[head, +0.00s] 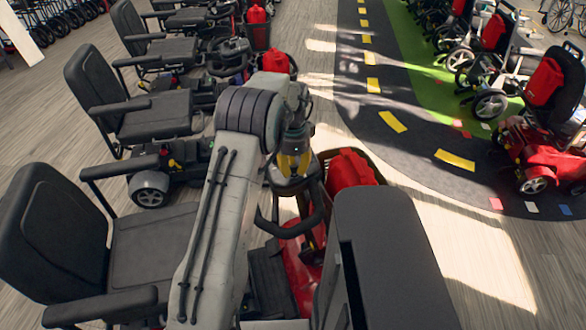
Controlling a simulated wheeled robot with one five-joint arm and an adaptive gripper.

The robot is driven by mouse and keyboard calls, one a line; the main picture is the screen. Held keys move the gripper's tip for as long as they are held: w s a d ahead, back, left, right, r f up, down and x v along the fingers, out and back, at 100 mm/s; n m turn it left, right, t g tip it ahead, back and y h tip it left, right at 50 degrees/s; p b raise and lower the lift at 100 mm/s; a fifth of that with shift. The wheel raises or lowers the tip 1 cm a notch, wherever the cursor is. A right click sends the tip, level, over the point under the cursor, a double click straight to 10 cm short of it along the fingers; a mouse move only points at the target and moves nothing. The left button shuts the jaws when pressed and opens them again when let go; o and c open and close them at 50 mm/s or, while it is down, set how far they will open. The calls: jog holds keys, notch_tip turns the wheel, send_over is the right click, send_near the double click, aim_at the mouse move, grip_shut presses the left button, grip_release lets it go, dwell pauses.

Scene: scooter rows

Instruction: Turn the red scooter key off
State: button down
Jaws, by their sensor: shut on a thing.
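The red scooter (303,272) stands in front of me, with its black seat at the lower left and its dark handlebar (270,228) around the steering column. A red bag (349,170) sits in its front basket. My arm reaches over the scooter from the bottom of the picture and bends down at the tiller. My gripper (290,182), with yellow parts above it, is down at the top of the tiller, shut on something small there. The key itself is hidden by the gripper and wrist, so its angle cannot be seen.
More scooters with black seats (98,88) stand in a row at the left and beyond. Another red scooter (545,150) and wheelchairs stand at the right. A dark painted track (400,95) with yellow dashes and open wood floor lie between the rows.

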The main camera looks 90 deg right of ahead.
jog(key=c, duration=1)
grip_release()
notch_tip(320, 180, up, 12)
jog(key=shift+a+f, duration=0.1)
jog(key=shift+a, duration=0.05)
jog(key=shift+o, duration=0.3)
